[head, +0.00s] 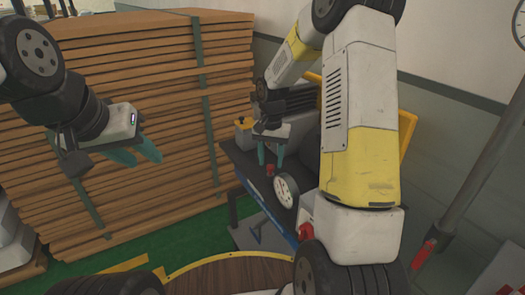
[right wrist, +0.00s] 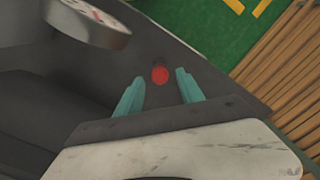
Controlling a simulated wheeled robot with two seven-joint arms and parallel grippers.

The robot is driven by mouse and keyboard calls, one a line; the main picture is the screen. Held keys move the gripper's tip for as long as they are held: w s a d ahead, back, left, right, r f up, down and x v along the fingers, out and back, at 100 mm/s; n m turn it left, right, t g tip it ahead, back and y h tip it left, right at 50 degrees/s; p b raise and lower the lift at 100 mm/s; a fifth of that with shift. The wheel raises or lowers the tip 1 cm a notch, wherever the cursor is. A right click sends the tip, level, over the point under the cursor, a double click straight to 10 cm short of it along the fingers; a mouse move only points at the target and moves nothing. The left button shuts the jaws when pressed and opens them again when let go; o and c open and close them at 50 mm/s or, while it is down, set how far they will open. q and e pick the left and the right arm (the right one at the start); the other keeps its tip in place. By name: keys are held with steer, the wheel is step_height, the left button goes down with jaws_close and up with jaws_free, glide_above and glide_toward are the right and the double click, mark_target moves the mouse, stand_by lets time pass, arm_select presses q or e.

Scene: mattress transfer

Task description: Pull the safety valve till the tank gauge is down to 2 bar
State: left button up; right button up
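A small red knob (head: 269,170), which looks like the safety valve, stands on the dark top of the compressor (head: 236,160). My right gripper (head: 271,160) is above it, fingers pointing down. In the right wrist view the red knob (right wrist: 160,75) shows just beyond and between the two open teal fingertips (right wrist: 158,76), with nothing gripped. The round white tank gauge (head: 287,192) is beside the knob; its needle is too small to read. Part of the gauge (right wrist: 92,18) shows at the top left of the wrist view. My left gripper (head: 150,158) is open and empty, before the wood stack.
A tall strapped stack of wooden boards (head: 150,80) fills the left and back. A grey pipe with a red lever (head: 425,253) stands at the right. Green floor (head: 150,245) shows between.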

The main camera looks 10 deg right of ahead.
mark_target(271, 166)
step_height(271, 166, up, 8)
stand_by(0.7)
steer(key=s+r+n+t, duration=0.2)
steer(key=s+r, duration=0.2)
steer(key=s, duration=0.4)
steer(key=s+a+r+n+t+y, duration=0.1)
steer(key=s+r+t, duration=0.1)
steer(key=s+r, duration=0.3)
steer(key=s+r+n+t+y, duration=0.1)
steer(key=s+r, duration=0.4)
steer(key=s, duration=0.6)
steer(key=shift+s+a+n+t, duration=0.2)
steer(key=shift+a+n+t, duration=0.15)
steer(key=shift+n+t, duration=0.35)
steer(key=shift+r, duration=0.1)
